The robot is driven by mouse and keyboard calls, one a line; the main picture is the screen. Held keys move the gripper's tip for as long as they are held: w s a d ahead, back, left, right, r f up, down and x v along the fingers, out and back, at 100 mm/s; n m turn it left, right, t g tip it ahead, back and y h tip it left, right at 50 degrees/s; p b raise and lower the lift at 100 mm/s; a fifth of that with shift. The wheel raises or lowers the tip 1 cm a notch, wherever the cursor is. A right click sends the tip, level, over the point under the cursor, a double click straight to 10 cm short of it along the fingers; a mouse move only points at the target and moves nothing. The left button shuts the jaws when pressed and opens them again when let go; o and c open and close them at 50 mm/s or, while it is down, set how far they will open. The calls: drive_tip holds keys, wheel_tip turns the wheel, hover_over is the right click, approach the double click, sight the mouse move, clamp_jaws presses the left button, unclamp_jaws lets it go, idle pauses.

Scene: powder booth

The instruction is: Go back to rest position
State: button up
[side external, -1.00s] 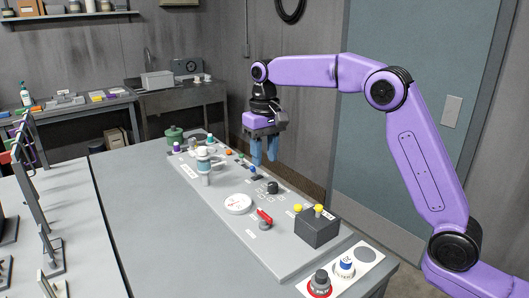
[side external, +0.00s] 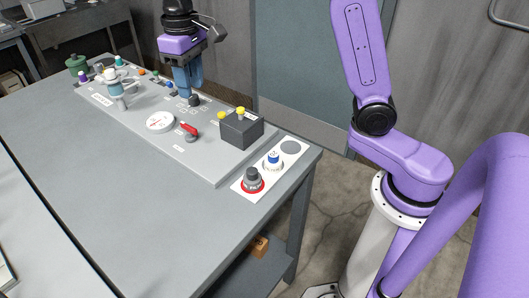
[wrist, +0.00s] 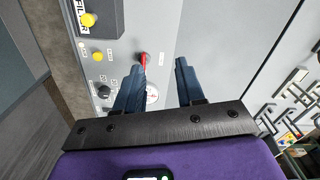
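My gripper (side external: 188,88) hangs above the grey control panel (side external: 205,160), with its blue fingers pointing down near the black knob (side external: 194,100). In the wrist view my gripper (wrist: 160,67) has its two fingers apart, with nothing held between them. Past the fingertips the wrist view shows the red lever (wrist: 144,60) and part of the round white gauge (wrist: 152,92). In the side view the red lever (side external: 189,129) and the gauge (side external: 160,122) stand clear of the fingers.
A dark box with yellow buttons (side external: 240,129) stands on the panel's near right. A white plate (side external: 283,148) carries a red-ringed knob (side external: 252,180) and a blue-topped knob (side external: 273,160). A blue-and-white valve (side external: 115,90) and green pot (side external: 77,65) are farther back. The table's left side (side external: 90,190) is bare.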

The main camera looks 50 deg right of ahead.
drive_tip(key=s+d+f+n, duration=0.2)
drive_tip(key=s+d+n, duration=0.1)
drive_tip(key=s, duration=0.7)
drive_tip(key=s+d+f+n, duration=0.3)
drive_tip(key=s, duration=0.7)
drive_tip(key=s+d+f+n, duration=0.3)
drive_tip(key=s, duration=0.7)
drive_tip(key=shift+s+d, duration=0.25)
drive_tip(key=shift+s, duration=0.05)
